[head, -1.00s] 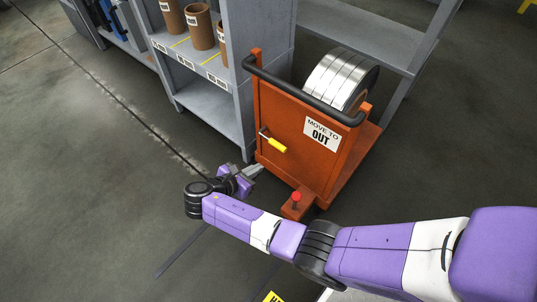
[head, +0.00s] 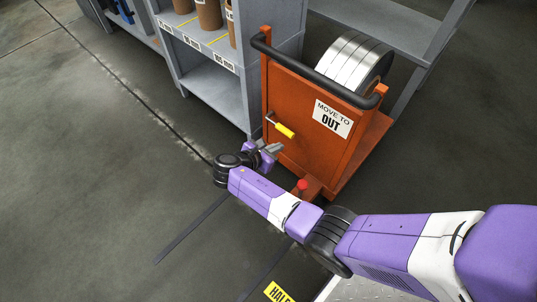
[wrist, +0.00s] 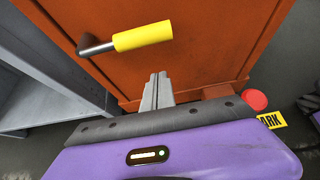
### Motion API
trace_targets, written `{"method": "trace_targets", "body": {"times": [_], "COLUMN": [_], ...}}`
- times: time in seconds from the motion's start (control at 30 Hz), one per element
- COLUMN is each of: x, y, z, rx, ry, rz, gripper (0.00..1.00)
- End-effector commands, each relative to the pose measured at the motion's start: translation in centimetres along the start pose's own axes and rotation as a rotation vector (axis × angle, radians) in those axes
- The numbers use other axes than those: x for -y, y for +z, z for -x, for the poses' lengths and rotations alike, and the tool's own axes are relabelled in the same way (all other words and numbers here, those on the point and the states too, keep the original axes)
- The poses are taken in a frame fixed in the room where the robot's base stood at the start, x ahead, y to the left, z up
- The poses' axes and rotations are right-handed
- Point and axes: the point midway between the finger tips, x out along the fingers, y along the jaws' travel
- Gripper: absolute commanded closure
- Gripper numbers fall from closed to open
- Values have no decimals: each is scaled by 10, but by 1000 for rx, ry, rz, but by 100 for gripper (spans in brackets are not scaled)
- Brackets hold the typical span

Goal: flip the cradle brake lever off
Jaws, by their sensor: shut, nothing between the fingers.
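The brake lever (head: 283,129) has a yellow grip on a metal rod and sticks out from the orange cradle cart (head: 292,103). In the wrist view the lever (wrist: 142,37) lies nearly level, its grip pointing right and slightly up. My gripper (head: 272,150) is in front of the cart's panel, just below and to the left of the grip in the head view. In the wrist view the closed fingers (wrist: 158,84) point at the panel below the grip, apart from the lever. Nothing is held.
Grey shelving (head: 215,95) stands to the left. Open floor (head: 80,170) lies further left.

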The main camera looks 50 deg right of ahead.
Motion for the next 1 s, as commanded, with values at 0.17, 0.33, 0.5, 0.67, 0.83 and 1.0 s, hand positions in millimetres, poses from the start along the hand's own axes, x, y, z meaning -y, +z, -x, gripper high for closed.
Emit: {"method": "trace_targets", "body": {"times": [0.17,0.33,0.5,0.67,0.83,1.0], "x": [0,0,0,0,0,2], "y": [15,30,37,38,38,41], "z": [-6,-1,2,3,3,3], "rx": [0,-1,-1,-1,-1,-1], "ry": [1,1,0,0,0,-5], "rz": [-4,-2,0,0,0,8], "gripper": [100,100,100,100,100,100]}}
